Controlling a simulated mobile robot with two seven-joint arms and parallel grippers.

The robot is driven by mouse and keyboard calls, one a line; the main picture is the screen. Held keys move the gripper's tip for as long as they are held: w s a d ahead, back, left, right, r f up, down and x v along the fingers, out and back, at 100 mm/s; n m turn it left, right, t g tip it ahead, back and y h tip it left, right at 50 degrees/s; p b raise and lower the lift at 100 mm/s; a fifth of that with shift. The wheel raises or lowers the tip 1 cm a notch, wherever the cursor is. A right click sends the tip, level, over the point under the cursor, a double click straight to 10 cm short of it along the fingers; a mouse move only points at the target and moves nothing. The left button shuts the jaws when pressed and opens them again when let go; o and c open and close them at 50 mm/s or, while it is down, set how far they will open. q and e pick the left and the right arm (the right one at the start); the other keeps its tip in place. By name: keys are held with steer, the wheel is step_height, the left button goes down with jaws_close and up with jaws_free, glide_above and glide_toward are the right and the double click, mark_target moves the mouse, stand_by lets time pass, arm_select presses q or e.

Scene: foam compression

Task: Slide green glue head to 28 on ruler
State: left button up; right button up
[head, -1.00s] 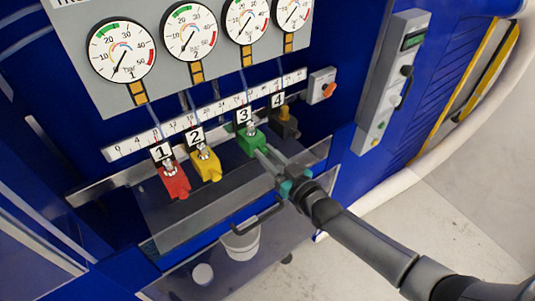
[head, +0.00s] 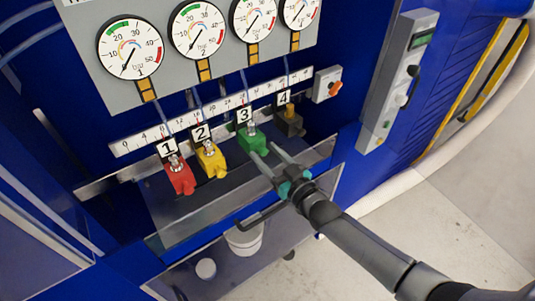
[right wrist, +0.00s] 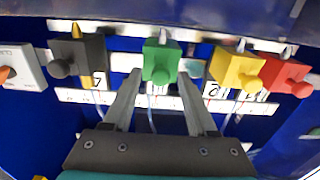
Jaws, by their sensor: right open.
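The green glue head (head: 253,139), under number plate 3, sits on the rail between the yellow and black heads. The white ruler (head: 129,146) runs behind and above the heads; the mark at the green head is too small to read. My right gripper (head: 264,151) is open in front of the green head, fingers spread. In the right wrist view the green head (right wrist: 161,62) shows between and just beyond the finger ends of my right gripper (right wrist: 160,75); I cannot tell whether either finger touches it. My left gripper is not in view.
The yellow head (head: 211,163) and red head (head: 180,178) are to the left on the rail. The black head (head: 290,122) is close on the right. A grey switch box (head: 327,84) is beyond the ruler's right end. A clear panel (head: 195,274) lies below.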

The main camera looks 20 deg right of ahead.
steer(key=shift+s, duration=0.1)
steer(key=v, duration=1.5)
stand_by(0.3)
steer(key=s+d+f+g+h+b, duration=0.2)
steer(key=s+f+b, duration=0.1)
steer(key=f, duration=0.8)
steer(key=s+d+f+m+g+h+b, duration=0.1)
steer(key=s+f+g+b, duration=0.15)
steer(key=f, duration=0.85)
steer(key=s+d+f+g+h+b, duration=0.2)
steer(key=f+b, duration=0.2)
steer(key=f, duration=0.7)
steer(key=s+a+f+g+b, duration=0.2)
steer(key=s+f+g+b, duration=0.2)
steer(key=s+f, duration=0.8)
steer(key=s+a+f+g+h+b, duration=0.1)
steer(key=s+f+g+b, duration=0.3)
steer(key=s+f, duration=0.8)
steer(key=shift+s+a+f+m+g+b, duration=0.25)
steer(key=shift+a+f+m+g+b, duration=0.1)
steer(key=shift+a+g, duration=0.35)
